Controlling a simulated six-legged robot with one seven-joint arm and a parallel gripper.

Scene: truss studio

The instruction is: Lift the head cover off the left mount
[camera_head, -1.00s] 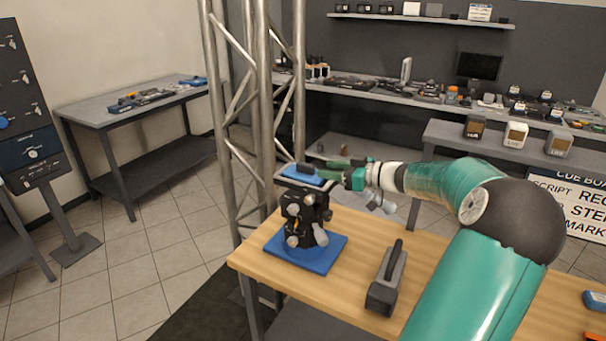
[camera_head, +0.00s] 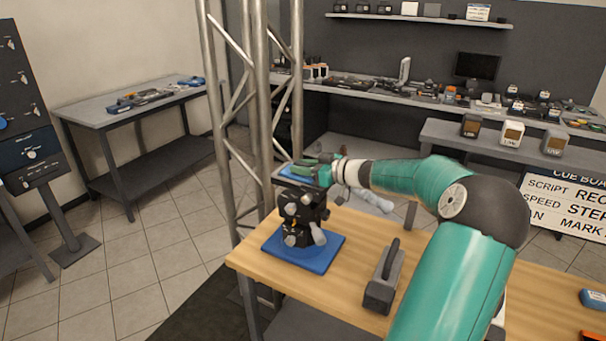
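The left mount (camera_head: 300,212) is a black head with pale knobs and a grey lever, standing on a blue base plate (camera_head: 283,253) at the table's left end. The head cover (camera_head: 292,177) is a flat blue plate at the top of the mount. I cannot tell whether it touches the mount or sits slightly above it. My gripper (camera_head: 311,166) reaches in from the right, with its green fingers over the cover's top, where they hide the cover's handle. Whether the fingers are closed on the handle is too small and covered to tell.
A grey block with a black handle (camera_head: 384,278) stands on the wooden table (camera_head: 345,260), right of the mount. A metal truss (camera_head: 263,120) rises close behind and left of the mount. A blue item (camera_head: 594,299) lies at the table's far right.

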